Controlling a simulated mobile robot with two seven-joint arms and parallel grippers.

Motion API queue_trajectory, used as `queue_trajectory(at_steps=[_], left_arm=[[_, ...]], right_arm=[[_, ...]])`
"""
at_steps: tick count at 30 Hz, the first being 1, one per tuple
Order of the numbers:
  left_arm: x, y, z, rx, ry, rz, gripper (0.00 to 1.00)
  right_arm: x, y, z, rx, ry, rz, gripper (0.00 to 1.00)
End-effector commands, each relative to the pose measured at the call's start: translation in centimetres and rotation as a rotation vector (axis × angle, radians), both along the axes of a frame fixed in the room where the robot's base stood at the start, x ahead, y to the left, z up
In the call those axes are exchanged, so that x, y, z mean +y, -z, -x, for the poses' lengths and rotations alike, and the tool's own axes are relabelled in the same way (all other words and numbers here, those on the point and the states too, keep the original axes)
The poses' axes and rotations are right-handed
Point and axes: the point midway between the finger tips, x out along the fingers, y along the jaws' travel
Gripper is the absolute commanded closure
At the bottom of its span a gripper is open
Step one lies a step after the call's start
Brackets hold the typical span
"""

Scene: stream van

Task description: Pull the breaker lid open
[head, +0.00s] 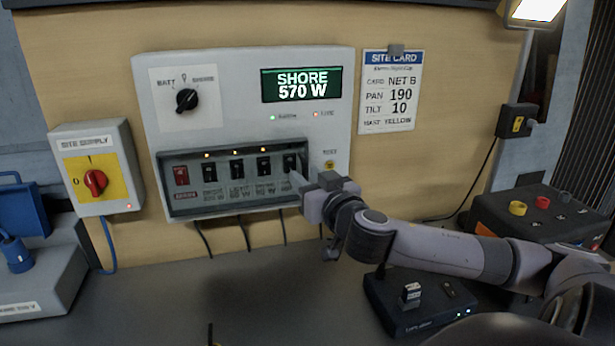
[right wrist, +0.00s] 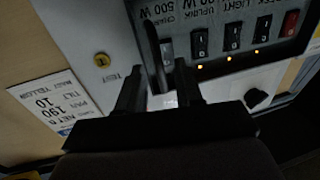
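The breaker lid (head: 230,211) is a dark-framed cover low on the grey power panel (head: 240,98). A row of switches and their labels shows inside its frame, and it looks closed or nearly so. My right gripper (head: 300,184) is at the lid's right end, in front of the last switch. In the right wrist view, turned upside down, my right gripper's two fingers (right wrist: 160,92) are apart. The end of a dark upright bar at the edge of the breaker box (right wrist: 154,50) lies between or just beyond them. I cannot tell whether they touch it. My left gripper is not in view.
A site supply box (head: 97,168) with a red knob is left of the panel. A site card (head: 389,92) hangs to its right. A black box (head: 420,303) sits on the desk under my right arm, and a control box (head: 540,215) stands at right. The desk before the panel is clear.

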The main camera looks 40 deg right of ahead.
Motion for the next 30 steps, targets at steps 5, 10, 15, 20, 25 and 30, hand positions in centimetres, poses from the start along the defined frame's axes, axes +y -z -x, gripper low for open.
queue_trajectory(at_steps=[5, 10, 15, 20, 25, 30], left_arm=[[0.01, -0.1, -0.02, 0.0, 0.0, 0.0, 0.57], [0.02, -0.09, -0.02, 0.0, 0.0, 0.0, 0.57], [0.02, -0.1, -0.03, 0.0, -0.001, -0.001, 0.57], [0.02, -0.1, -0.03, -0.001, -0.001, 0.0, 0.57], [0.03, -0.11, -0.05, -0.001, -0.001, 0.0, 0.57], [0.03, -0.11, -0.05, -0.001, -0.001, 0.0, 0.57]], right_arm=[[-0.07, -0.01, -0.39, 0.0, -0.002, 0.0, 0.64], [-0.09, 0.03, -0.4, 0.0, -0.001, 0.0, 0.64], [-0.08, 0.04, -0.39, 0.001, -0.001, 0.0, 0.97], [-0.09, 0.04, -0.38, 0.001, -0.001, 0.0, 1.0], [-0.1, 0.05, -0.38, 0.001, 0.0, 0.0, 1.0], [-0.11, 0.05, -0.37, 0.001, 0.0, 0.0, 1.0]])
